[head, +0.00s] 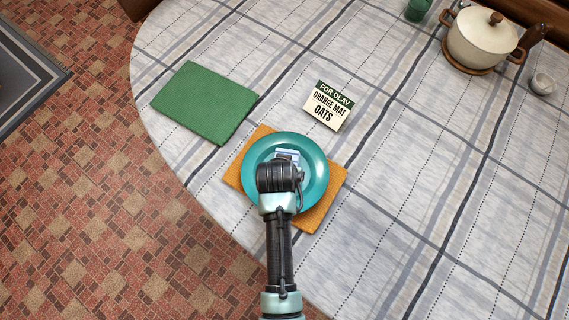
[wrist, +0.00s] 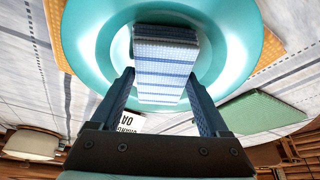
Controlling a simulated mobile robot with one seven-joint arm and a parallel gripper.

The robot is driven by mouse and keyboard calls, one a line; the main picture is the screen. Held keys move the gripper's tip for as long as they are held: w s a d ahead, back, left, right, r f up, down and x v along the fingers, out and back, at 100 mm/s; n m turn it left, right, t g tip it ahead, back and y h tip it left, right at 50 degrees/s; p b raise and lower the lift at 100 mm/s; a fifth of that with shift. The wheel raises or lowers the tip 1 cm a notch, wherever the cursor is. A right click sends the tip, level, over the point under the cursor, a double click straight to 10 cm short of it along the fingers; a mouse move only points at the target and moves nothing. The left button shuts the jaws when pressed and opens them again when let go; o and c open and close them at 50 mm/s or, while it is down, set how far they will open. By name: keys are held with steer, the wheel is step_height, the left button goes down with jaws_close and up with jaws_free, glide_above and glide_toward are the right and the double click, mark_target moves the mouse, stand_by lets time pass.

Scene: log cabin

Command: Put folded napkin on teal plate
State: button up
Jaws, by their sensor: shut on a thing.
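The teal plate (head: 314,180) lies on an orange mat (head: 326,212) near the table's front edge. It fills much of the wrist view (wrist: 90,40). My gripper (wrist: 161,78) is shut on the folded napkin (wrist: 165,62), which is white with blue stripes and checks. The napkin is over the middle of the plate. Whether it touches the plate I cannot tell. In the head view my arm and gripper hide most of the napkin (head: 287,154) and part of the plate.
A green mat (head: 204,102) lies bare to the left. A cream pot (head: 482,42), a small cup (head: 543,84) and a green cup (head: 417,10) are far back right. The right side of the table is clear.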

steer(key=o, duration=1.2)
steer(key=d+p+v, duration=0.1)
steer(key=v, duration=1.1)
steer(key=w+r+t, duration=0.4)
steer(key=w+r, duration=0.1)
steer(key=r, duration=0.6)
steer(key=w+a+r+t, duration=0.1)
steer(key=w+r+t, duration=0.4)
steer(key=r, duration=0.6)
steer(key=w+r+t, duration=0.2)
steer(key=w+r, duration=0.4)
steer(key=r, duration=0.5)
steer(key=s+r+t, duration=0.4)
steer(key=r, duration=0.6)
steer(key=s+r+n+t, duration=0.1)
steer(key=s+r+t, duration=0.3)
steer(key=r, duration=0.7)
steer(key=s+r+t, duration=0.3)
steer(key=s+r, duration=0.1)
steer(key=r, duration=0.6)
steer(key=shift+s+d+r+n+t+y, duration=0.2)
steer(key=shift+d+r+n+t+y, duration=0.2)
